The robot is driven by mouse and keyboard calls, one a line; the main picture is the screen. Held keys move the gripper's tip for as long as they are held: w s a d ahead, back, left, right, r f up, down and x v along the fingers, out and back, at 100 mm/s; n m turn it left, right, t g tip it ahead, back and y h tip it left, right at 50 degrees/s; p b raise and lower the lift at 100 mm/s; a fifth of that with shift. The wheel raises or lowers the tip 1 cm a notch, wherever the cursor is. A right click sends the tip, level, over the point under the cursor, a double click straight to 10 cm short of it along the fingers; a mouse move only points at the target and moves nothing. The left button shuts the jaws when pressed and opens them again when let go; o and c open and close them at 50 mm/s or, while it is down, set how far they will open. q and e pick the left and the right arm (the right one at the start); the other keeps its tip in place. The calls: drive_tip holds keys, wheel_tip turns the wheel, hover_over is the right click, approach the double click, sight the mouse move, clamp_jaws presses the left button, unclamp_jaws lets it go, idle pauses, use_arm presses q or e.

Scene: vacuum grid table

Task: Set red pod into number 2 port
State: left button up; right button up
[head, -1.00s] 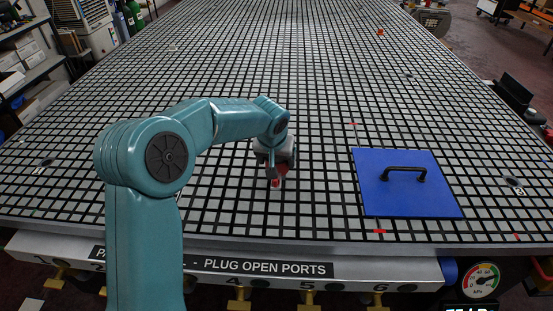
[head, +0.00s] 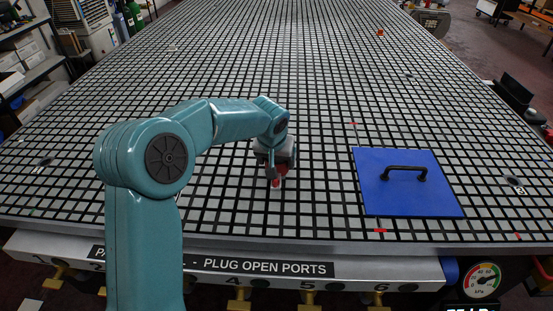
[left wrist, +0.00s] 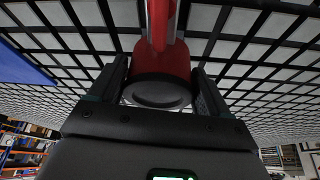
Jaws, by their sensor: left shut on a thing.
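The red pod (head: 276,182) shows just under the fingers of my left gripper (head: 275,170), at the near middle of the grid table. In the left wrist view the red pod (left wrist: 163,68) fills the space between the two dark fingers of the gripper (left wrist: 165,88), which are shut on it. Its round end with a dark ring faces the camera. I cannot tell whether its far end touches the grid. A number 2 (head: 97,266) on the front rail is partly visible beside my left arm. My right gripper is not in view.
A blue plate (head: 400,199) with a black handle (head: 403,172) lies to the right of the gripper. Brass valves (head: 237,304) line the front rail (head: 400,268). Dark discs sit at the left (head: 45,162) and right (head: 515,181) of the table. The grid beyond the gripper is mostly clear.

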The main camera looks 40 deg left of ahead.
use_arm(q)
drive_tip(key=shift+f+b, duration=0.65)
drive_tip(key=shift+b, duration=0.15)
idle(0.6)
idle(0.4)
drive_tip(key=o, duration=1.2)
